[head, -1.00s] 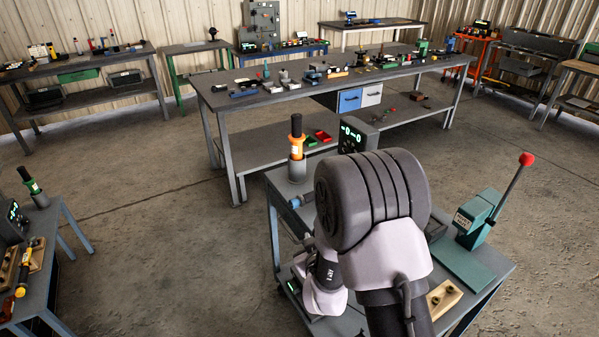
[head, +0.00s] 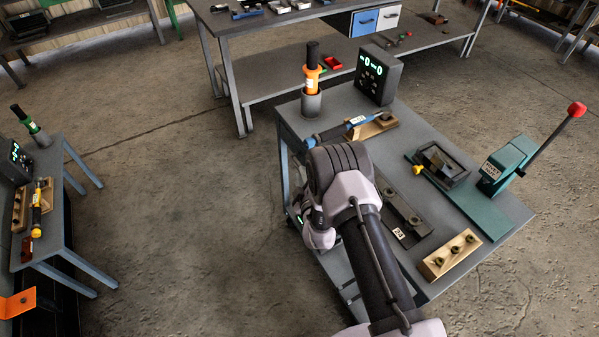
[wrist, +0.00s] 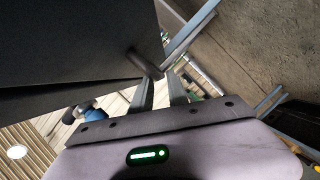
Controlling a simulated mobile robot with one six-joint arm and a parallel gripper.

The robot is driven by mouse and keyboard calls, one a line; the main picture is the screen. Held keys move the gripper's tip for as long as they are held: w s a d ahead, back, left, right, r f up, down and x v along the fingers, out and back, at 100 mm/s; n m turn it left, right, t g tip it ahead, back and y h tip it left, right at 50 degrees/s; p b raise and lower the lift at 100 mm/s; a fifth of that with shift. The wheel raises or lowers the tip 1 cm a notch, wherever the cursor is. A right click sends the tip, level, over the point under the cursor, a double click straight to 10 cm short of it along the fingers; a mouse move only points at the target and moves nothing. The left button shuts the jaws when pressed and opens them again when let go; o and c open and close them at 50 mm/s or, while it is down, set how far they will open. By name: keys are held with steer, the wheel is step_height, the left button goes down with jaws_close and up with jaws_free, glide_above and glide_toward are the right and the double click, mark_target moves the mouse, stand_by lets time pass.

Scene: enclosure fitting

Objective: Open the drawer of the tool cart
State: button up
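The tool cart (head: 428,158) stands in front of me in the head view, with a grey top. My arm reaches over its near left part, and the drawer front is hidden there. In the wrist view a large dark panel (wrist: 70,40) with a seam fills the upper left. A short round grey bar (wrist: 145,63), which looks like a handle, sticks out at its edge. My gripper (wrist: 161,84) has its two fingers apart, with the bar close to the left fingertip. I cannot tell whether they touch. In the head view the fingers are hidden.
On the cart are a green press (head: 508,165) with a red-knobbed lever, a dark display box (head: 379,75), an orange-banded tool (head: 312,70) in a cup and a wooden block (head: 450,254). A small bench (head: 60,215) stands left. Floor between is clear.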

steer(key=shift+b+x, duration=0.4)
steer(key=shift+x, duration=1.45)
steer(key=shift+c, duration=0.2)
jaws_close()
